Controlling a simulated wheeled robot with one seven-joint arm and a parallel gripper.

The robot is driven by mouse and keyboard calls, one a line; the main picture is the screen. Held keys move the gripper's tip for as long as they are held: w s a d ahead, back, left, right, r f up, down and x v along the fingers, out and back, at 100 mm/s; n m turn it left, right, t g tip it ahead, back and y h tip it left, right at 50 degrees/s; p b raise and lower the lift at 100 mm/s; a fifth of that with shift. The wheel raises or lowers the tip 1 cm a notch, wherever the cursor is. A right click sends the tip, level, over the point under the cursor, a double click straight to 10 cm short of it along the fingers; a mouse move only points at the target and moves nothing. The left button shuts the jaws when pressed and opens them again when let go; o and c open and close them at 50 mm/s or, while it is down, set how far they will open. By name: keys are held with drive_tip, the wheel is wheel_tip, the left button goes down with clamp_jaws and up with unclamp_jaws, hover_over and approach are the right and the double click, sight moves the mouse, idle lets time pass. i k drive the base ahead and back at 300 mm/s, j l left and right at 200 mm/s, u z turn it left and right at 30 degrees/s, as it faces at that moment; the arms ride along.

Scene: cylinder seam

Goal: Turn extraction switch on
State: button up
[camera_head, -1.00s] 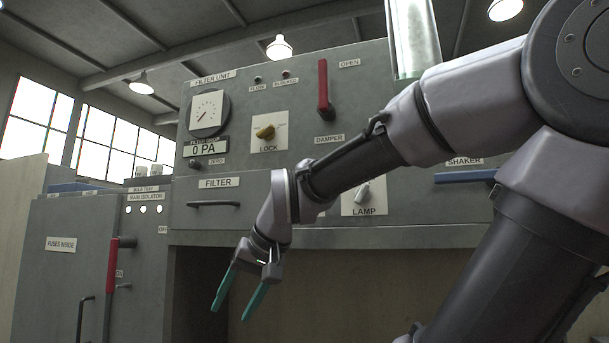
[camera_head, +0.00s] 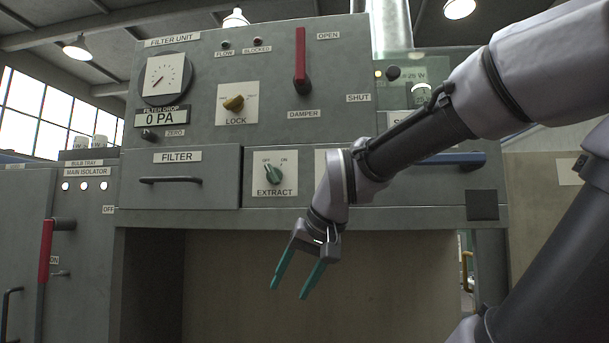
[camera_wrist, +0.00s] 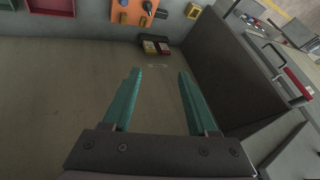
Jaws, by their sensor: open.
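The extraction switch (camera_head: 273,174) is a green rotary knob on a white plate labelled EXTRACT, with OFF at upper left and ON at upper right. In the head view it sits on the grey panel, right of the FILTER drawer. Its pointer appears tilted to the upper left, towards OFF. My gripper (camera_head: 298,283) is open and empty, with teal fingers pointing down, below and slightly right of the switch, in front of the open bay. In the wrist view my gripper (camera_wrist: 160,95) shows both fingers apart with nothing between them. I cannot make out the switch there.
A red-handled isolator lever (camera_head: 47,250) is at left. A blue bar (camera_head: 450,159) lies behind my arm. The wrist view shows an orange panel (camera_wrist: 133,12) and small boxes (camera_wrist: 156,47).

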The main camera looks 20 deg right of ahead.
sight(274, 174)
drive_tip(key=k+l, duration=0.1)
drive_tip(key=k, duration=0.4)
drive_tip(key=k+l, duration=0.1)
drive_tip(key=k, duration=0.35)
drive_tip(key=u, duration=0.05)
